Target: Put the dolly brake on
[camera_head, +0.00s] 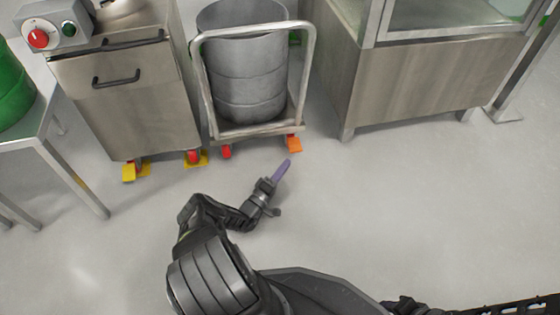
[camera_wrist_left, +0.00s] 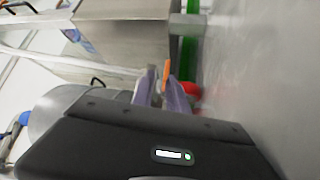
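The dolly (camera_head: 258,131) is a low frame with a tall handle, standing at the upper middle of the head view. It has red wheels and an orange brake pedal (camera_head: 294,144) at its near right corner. The pedal also shows in the left wrist view (camera_wrist_left: 166,70), just beyond the fingertips. My right gripper is not in view.
A grey drum (camera_head: 250,75) stands on the dolly. A steel cabinet (camera_head: 135,105) with yellow pedals (camera_head: 129,172) at its wheels stands to the left. A large steel enclosure (camera_head: 430,85) stands to the right. The floor (camera_head: 400,200) in front is clear.

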